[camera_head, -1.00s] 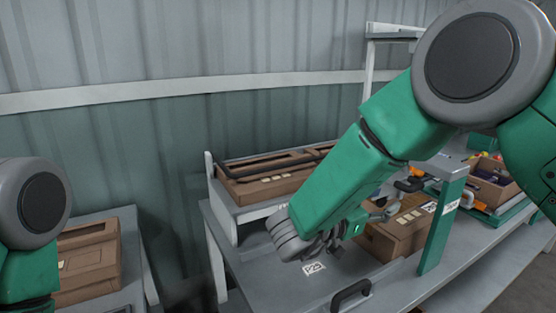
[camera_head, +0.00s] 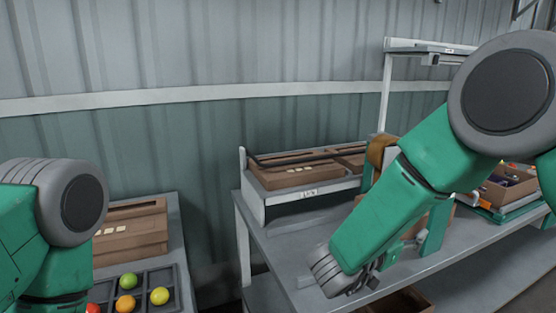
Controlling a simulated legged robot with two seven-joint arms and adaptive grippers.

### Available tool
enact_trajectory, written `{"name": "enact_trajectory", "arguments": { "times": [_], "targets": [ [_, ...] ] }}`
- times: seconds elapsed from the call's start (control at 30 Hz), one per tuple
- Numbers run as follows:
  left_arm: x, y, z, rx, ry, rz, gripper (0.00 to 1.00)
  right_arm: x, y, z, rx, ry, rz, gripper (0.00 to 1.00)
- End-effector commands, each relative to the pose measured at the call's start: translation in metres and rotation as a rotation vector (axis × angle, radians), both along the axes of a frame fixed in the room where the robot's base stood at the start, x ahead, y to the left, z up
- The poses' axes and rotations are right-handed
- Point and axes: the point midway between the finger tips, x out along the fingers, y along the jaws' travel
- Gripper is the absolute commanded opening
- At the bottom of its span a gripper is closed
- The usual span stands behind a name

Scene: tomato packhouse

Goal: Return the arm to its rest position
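My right arm (camera_head: 405,200) comes in from the right, green with a large grey joint, and slants down to the left. My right gripper (camera_head: 368,284) is at its lower end, in front of the grey table (camera_head: 290,243). The wrist mostly hides its fingers, so I cannot see whether it is open or shut, or whether it holds anything. My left arm (camera_head: 40,230) shows at the left edge as a grey and green joint. Its gripper is out of view.
A dark compartment tray (camera_head: 178,306) holds colored tomatoes at the lower left, by a brown carton (camera_head: 150,243). Brown boxes (camera_head: 285,178) lie on a white raised shelf (camera_head: 310,192). A crate (camera_head: 508,190) stands at right. A brown box (camera_head: 405,302) is below the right gripper.

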Motion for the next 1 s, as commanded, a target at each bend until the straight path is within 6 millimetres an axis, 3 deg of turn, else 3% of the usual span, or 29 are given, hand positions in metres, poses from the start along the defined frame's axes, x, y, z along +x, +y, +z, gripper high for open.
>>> {"name": "enact_trajectory", "arguments": {
  "times": [0.27,0.37,0.47,0.57,0.7,0.8,0.9,1.0],
  "targets": [
    [0.000,0.000,0.000,0.000,0.000,0.000,0.00,-0.005,-0.008,-0.080,0.030,0.179,0.274,0.36],
    [0.000,0.000,0.000,0.000,0.000,0.000,0.00,-0.016,-0.008,-0.119,0.061,0.284,0.389,0.36],
    [0.000,0.000,0.000,0.000,0.000,0.000,0.00,-0.040,-0.008,-0.167,0.114,0.429,0.515,0.36],
    [0.000,0.000,0.000,0.000,0.000,0.000,0.00,-0.086,-0.007,-0.222,0.193,0.625,0.648,0.36],
    [0.000,0.000,0.000,0.000,0.000,0.000,0.00,-0.175,-0.007,-0.283,0.335,0.919,0.797,0.36],
    [0.000,0.000,0.000,0.000,0.000,0.000,0.00,-0.240,-0.009,-0.307,0.434,1.112,0.867,0.36],
    [0.000,0.000,0.000,0.000,0.000,0.000,0.00,-0.296,-0.011,-0.317,0.518,1.269,0.910,0.36],
    [0.000,0.000,0.000,0.000,0.000,0.000,0.00,-0.336,-0.012,-0.320,0.578,1.377,0.935,0.36]
  ]
}}
